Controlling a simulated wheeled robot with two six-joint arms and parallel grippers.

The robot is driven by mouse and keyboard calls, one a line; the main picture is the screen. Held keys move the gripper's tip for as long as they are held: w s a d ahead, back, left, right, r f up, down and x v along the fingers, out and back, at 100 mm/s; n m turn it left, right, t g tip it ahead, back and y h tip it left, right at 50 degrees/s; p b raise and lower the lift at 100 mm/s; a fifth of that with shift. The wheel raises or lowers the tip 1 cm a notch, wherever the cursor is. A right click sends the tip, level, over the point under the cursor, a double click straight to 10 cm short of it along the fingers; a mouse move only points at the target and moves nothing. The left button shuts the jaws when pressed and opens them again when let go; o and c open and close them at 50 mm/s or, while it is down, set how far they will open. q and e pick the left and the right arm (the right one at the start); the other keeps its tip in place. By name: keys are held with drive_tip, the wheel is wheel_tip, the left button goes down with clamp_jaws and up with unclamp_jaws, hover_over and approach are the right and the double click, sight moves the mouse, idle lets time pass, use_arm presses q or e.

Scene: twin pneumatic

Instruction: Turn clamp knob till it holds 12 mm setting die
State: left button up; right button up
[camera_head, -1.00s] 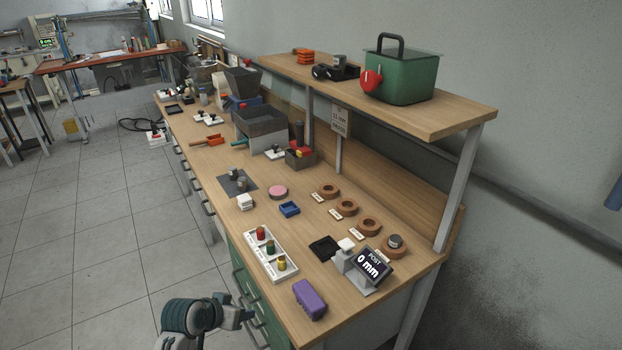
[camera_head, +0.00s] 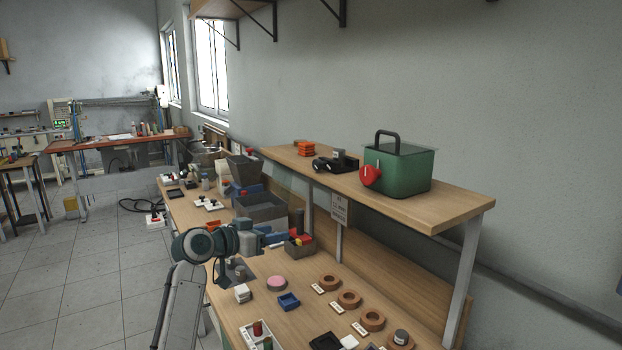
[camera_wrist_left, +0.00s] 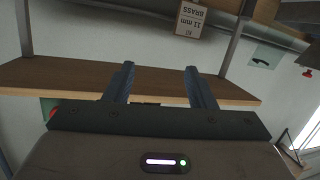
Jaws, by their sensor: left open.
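My left gripper (camera_head: 276,239) is open, reaching in over the bench beside the grey bins; its two fingers show apart and empty in the left wrist view (camera_wrist_left: 160,80). A dark device with a grey cylinder on it (camera_head: 337,162) stands on the upper shelf. A green lidded box (camera_head: 405,170) beside it has a red knob-like part (camera_head: 370,176) on its front. I cannot tell which part is the clamp knob. Small grey cylinders (camera_head: 239,272) stand on a dark mat below my gripper, and another (camera_head: 401,337) sits on a brown ring. Their sizes cannot be read. My right gripper is not in view.
The wooden shelf (camera_head: 450,206) overhangs the bench on grey posts. A hanging sign (camera_head: 339,209) is below its edge. Brown labelled rings (camera_head: 349,299), a pink disc (camera_head: 276,283) and a blue tray (camera_head: 288,301) lie on the bench.

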sight(315, 165)
use_arm(q)
drive_tip(key=w+d+r+m+t+h, duration=0.1)
drive_tip(key=w+r, duration=0.1)
drive_tip(key=r, duration=0.5)
drive_tip(key=w+d+r+h, duration=0.1)
drive_tip(key=w+r+h, duration=0.1)
drive_tip(key=r, duration=0.5)
drive_tip(key=p+x, duration=0.4)
drive_tip(key=x, duration=0.5)
drive_tip(key=shift+f, duration=0.15)
drive_tip(key=shift+w+d+f+p, duration=0.2)
drive_tip(key=shift+w+d+p, duration=0.1)
drive_tip(key=shift+w, duration=0.05)
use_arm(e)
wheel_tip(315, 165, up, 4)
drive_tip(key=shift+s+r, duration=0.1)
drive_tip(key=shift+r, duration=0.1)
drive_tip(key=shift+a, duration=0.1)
